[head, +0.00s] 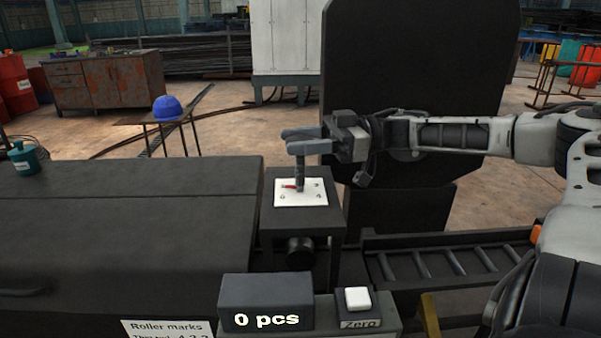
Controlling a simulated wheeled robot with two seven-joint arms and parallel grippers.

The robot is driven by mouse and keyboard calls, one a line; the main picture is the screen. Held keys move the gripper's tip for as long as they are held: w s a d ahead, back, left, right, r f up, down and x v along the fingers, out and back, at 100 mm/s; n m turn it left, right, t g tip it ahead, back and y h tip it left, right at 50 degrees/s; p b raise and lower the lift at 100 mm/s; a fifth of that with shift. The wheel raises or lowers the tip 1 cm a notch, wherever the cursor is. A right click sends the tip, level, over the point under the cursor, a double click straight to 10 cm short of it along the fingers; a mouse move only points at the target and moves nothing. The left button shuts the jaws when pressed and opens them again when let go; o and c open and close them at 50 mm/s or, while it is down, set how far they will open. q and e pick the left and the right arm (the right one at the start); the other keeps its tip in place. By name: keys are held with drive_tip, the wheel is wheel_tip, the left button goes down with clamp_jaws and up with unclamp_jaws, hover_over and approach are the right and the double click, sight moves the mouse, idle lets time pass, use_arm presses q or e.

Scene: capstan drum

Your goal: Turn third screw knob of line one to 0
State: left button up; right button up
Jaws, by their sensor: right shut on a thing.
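A single dark upright knob (300,172) stands on a white dial plate (315,199) on top of a dark box. A red pointer (289,186) at its foot points left, above a mark near the plate's front left corner that looks like 0. Other small marks are hard to read. My right gripper (302,141) comes in from the right and is shut on the knob's top, which its fingers partly hide. I see no line of several screw knobs. My left gripper is not in view.
A display (266,302) reading "0 pcs" and a white Zero button (358,298) stand in front. A long black housing (130,215) fills the left, with a teal bottle (23,158) on it. A roller track (440,263) runs right; a large dark panel (415,60) rises behind.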

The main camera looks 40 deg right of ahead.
drive_tip(key=n+g+b, duration=0.1)
drive_tip(key=b, duration=0.1)
drive_tip(key=n+g+y+b, duration=0.1)
drive_tip(key=b, duration=0.2)
drive_tip(key=g+b, duration=0.2)
drive_tip(key=b, duration=0.1)
drive_tip(key=shift+w+f+n+y, duration=0.1)
drive_tip(key=shift+f+n+y, duration=0.2)
drive_tip(key=shift+n, duration=0.1)
drive_tip(key=shift+r+n+g+y, duration=0.15)
drive_tip(key=shift+n+g+y, duration=0.15)
drive_tip(key=shift+n+g, duration=0.55)
drive_tip(key=n+g+p, duration=0.1)
drive_tip(key=n+g, duration=0.1)
drive_tip(key=g, duration=0.2)
drive_tip(key=shift+r, duration=0.15)
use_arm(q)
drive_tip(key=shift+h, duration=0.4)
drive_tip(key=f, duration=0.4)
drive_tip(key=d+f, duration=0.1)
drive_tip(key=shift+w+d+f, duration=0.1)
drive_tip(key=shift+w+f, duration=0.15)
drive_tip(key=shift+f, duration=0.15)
use_arm(e)
drive_tip(key=shift+n+g, duration=0.35)
drive_tip(key=shift+g, duration=0.2)
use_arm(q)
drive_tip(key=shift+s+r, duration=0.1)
